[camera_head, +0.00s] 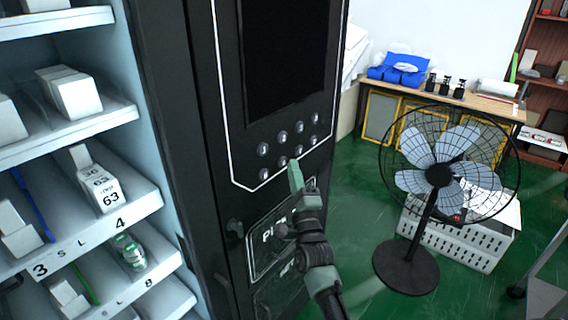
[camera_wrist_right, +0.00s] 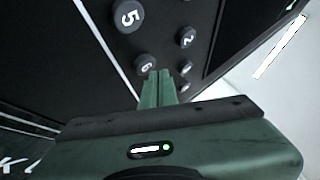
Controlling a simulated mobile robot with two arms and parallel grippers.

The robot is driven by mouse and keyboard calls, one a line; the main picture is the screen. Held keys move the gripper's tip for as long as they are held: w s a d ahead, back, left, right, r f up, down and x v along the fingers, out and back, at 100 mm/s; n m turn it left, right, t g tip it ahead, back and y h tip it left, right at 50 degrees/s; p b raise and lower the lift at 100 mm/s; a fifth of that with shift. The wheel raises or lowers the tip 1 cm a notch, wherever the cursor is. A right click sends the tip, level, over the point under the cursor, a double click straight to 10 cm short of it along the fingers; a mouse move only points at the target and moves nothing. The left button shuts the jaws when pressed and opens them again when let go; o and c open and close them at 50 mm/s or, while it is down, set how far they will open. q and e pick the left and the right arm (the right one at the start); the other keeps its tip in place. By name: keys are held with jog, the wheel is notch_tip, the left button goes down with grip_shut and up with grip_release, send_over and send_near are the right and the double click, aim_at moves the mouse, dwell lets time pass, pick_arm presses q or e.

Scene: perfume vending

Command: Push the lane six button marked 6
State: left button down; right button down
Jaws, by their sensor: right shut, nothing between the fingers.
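The button marked 6 (camera_wrist_right: 146,65) is a round dark button on the black keypad panel in the right wrist view. My right gripper (camera_wrist_right: 158,76) is shut and empty, its green fingertips just below that button in the picture; I cannot tell whether they touch it. In the head view, my right gripper (camera_head: 294,166) is at the lower edge of the two rows of buttons. Button 6 (camera_head: 282,162) appears just left of the fingertips there, its mark too small to read. My left gripper is in neither view.
Button 5 (camera_wrist_right: 127,15) and button 2 (camera_wrist_right: 186,37) are close to button 6. A dark screen (camera_head: 285,50) is above the keypad. Shelves (camera_head: 100,215) with boxes stand at the left. A fan (camera_head: 438,175) stands on the green floor at the right.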

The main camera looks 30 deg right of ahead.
jog(key=shift+w+a, duration=0.25)
jog(key=shift+w, duration=0.3)
dwell(0.7)
jog(key=shift+s, duration=0.1)
jog(key=shift+s+d, duration=0.3)
jog(key=shift+s, duration=0.35)
jog(key=s, duration=0.1)
jog(key=s+d+p, duration=0.1)
jog(key=s, duration=0.1)
jog(key=s+d, duration=0.1)
jog(key=shift+s+p, duration=0.3)
dwell(0.9)
